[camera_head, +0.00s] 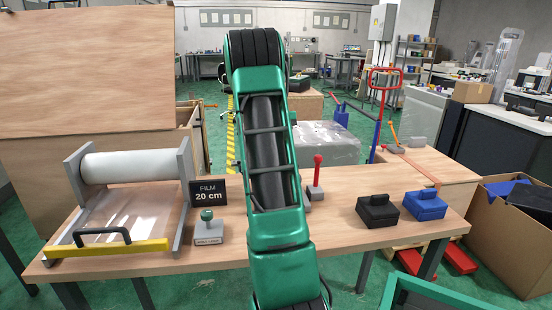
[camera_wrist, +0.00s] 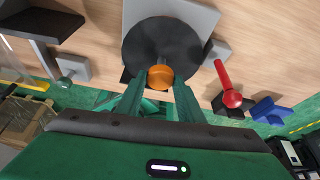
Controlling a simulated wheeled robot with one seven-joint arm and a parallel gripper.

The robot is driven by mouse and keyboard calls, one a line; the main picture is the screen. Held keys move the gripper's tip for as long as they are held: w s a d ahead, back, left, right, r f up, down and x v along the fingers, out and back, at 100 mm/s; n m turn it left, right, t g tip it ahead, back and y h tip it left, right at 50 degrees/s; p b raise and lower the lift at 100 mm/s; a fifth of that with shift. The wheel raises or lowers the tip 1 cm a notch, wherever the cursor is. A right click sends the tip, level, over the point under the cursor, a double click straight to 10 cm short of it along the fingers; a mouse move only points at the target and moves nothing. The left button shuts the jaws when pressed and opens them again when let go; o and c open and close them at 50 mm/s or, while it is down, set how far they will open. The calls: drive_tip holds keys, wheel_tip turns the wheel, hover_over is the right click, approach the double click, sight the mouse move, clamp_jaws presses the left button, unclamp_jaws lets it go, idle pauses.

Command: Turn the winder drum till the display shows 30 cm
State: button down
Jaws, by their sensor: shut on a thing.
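The display (camera_head: 208,191) stands on the bench in the head view and reads "FILM 20 cm". In the wrist view a round black drum (camera_wrist: 145,45) sits in front of a grey plate, with an orange knob (camera_wrist: 160,77) near its lower edge. My gripper (camera_wrist: 159,84) has its two green fingers on either side of the orange knob and is shut on it. The fingers hide the knob's sides. In the head view my arm covers the drum and the gripper. A white film roll (camera_head: 134,165) lies between two grey side plates at the left.
A green-topped knob (camera_head: 207,215) on a grey base stands by the display. A red-handled lever (camera_head: 317,170) stands just right of my arm, close to the drum in the wrist view. Black (camera_head: 377,211) and blue (camera_head: 425,204) blocks sit farther right. A yellow bar (camera_head: 106,248) fronts the film frame.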

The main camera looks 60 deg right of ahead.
drive_tip(key=shift+w+r, duration=0.15)
drive_tip(key=shift+w, duration=0.05)
idle(0.3)
drive_tip(key=c, duration=1.3)
unclamp_jaws()
drive_tip(key=shift+o, duration=0.2)
drive_tip(key=shift+s, duration=0.1)
drive_tip(key=v, duration=1)
drive_tip(key=shift+w+r, duration=0.2)
drive_tip(key=shift+r, duration=0.1)
drive_tip(key=shift+o, duration=0.2)
